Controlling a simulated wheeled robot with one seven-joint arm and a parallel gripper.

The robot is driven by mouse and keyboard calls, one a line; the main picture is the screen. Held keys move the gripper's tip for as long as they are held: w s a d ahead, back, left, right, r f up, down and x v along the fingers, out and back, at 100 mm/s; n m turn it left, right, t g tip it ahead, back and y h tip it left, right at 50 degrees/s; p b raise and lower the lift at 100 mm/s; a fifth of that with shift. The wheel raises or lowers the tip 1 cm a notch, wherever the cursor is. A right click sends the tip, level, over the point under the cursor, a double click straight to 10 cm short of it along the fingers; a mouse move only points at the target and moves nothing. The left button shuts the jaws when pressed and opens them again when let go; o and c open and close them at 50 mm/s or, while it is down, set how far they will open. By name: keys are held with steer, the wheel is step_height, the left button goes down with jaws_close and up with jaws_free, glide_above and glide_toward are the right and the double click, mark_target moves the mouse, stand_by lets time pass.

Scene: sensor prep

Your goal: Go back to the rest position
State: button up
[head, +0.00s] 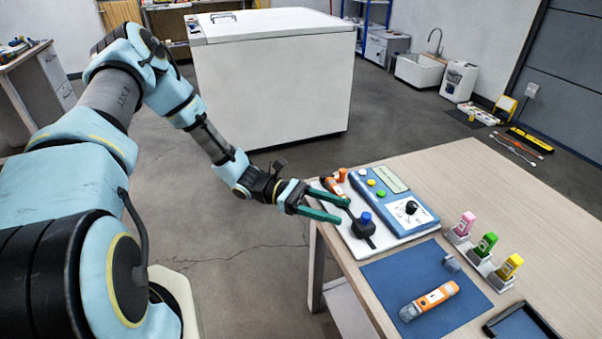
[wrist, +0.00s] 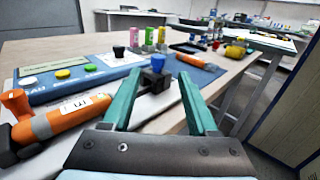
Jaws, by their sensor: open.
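My gripper (head: 332,207) is open and empty, with its two green fingers apart at the left edge of the table (head: 480,180). It also shows in the wrist view (wrist: 160,95). Beyond the fingertips is a black holder with a blue knob (head: 365,218), which appears between the fingers in the wrist view. An orange tool (head: 335,186) lies on the white board close to the gripper. It is partly hidden by the fingers in the head view and lies left of them in the wrist view (wrist: 62,120).
A blue control box (head: 425,216) sits beside the gripper. A blue mat (head: 470,302) holds an orange-and-white device (head: 428,301). Pink, green (head: 485,245) and yellow bottles stand in grey holders. A dark tray (head: 520,322) is at the front right. Open floor (head: 240,265) lies left of the table.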

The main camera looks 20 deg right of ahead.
steer(key=shift+a, duration=0.1)
steer(key=w+a+r+m+t+y, duration=0.3)
steer(key=a+r+t+y, duration=0.1)
steer(key=a, duration=0.7)
steer(key=w+a+r+m+t+y, duration=0.3)
steer(key=a+r+t, duration=0.3)
steer(key=a, duration=0.6)
steer(key=w+a+r+m+t+y, duration=0.3)
steer(key=w+a+r+t+y, duration=0.1)
steer(key=a, duration=0.7)
steer(key=shift+a+r+m+t+y, duration=0.2)
steer(key=shift+r+m+t+y, duration=0.15)
steer(key=shift+r+t, duration=0.2)
steer(key=shift+w, duration=0.1)
stand_by(0.4)
